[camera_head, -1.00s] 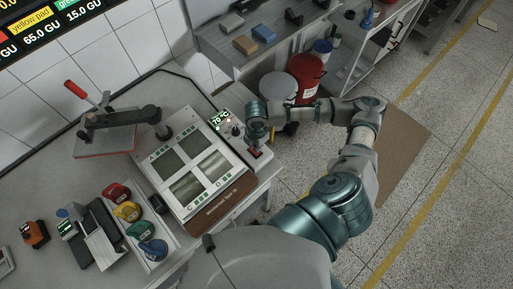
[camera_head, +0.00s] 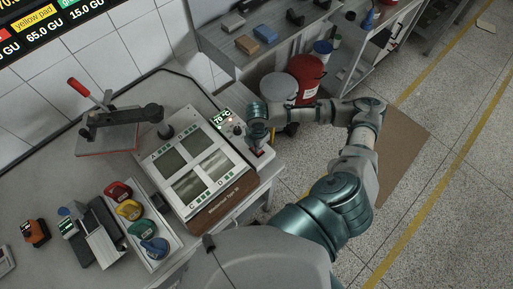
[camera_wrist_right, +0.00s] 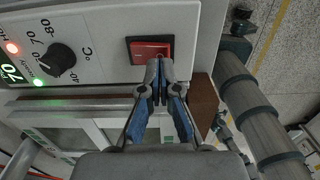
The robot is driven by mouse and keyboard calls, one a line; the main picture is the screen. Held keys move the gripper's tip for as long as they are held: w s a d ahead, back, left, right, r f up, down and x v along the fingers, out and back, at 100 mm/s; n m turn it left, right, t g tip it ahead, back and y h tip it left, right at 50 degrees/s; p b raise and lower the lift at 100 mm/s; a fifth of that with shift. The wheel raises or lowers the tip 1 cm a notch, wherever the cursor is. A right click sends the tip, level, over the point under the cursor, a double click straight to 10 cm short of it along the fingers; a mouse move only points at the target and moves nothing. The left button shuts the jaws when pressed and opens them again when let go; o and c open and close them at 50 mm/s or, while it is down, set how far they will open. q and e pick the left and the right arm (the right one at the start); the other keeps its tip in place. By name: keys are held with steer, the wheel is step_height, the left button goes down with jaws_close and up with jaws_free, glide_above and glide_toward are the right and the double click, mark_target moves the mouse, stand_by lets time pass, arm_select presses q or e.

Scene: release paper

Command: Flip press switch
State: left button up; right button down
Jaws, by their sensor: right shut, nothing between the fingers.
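The press switch is a red rocker in a black frame (camera_wrist_right: 150,50) on the pale control panel in the right wrist view. A small red patch of it shows below my gripper in the head view (camera_head: 258,153). My right gripper (camera_wrist_right: 157,88) is shut and empty, with its blue-padded fingertips at the lower edge of the switch. I cannot tell whether they touch it. In the head view the right gripper (camera_head: 257,143) points down at the right end of the press panel. My left gripper is not in view.
A black temperature knob (camera_wrist_right: 56,59) and lit green display (camera_wrist_right: 9,70) sit left of the switch. The press plate with dark windows (camera_head: 195,168) lies beside it. A red bin (camera_head: 307,78) stands behind.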

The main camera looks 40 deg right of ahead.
steer(key=shift+a, duration=0.25)
steer(key=shift+f, duration=0.1)
steer(key=shift+d+f, duration=0.3)
steer(key=shift+d, duration=0.3)
steer(key=shift+d+f, duration=0.35)
steer(key=shift+d, duration=0.2)
steer(key=shift+a, duration=0.9)
steer(key=shift+a+f, duration=0.1)
steer(key=shift+a, duration=0.05)
steer(key=shift+d, duration=0.4)
steer(key=r+p, duration=0.1)
steer(key=d+r+p, duration=0.1)
steer(key=shift+p, duration=0.35)
steer(key=shift+a+r+p, duration=0.2)
steer(key=shift+r+p, duration=0.15)
steer(key=shift+p, duration=0.05)
steer(key=r+p, duration=0.1)
steer(key=a+r+p, duration=0.1)
steer(key=shift+r+p, duration=0.25)
steer(key=shift+p, duration=0.15)
steer(key=shift+d+r+p, duration=0.1)
steer(key=shift+r+p, duration=0.45)
steer(key=shift+p, duration=0.2)
steer(key=shift+d+r+p, duration=0.3)
steer(key=shift+p, duration=0.25)
steer(key=shift+d+f, duration=0.1)
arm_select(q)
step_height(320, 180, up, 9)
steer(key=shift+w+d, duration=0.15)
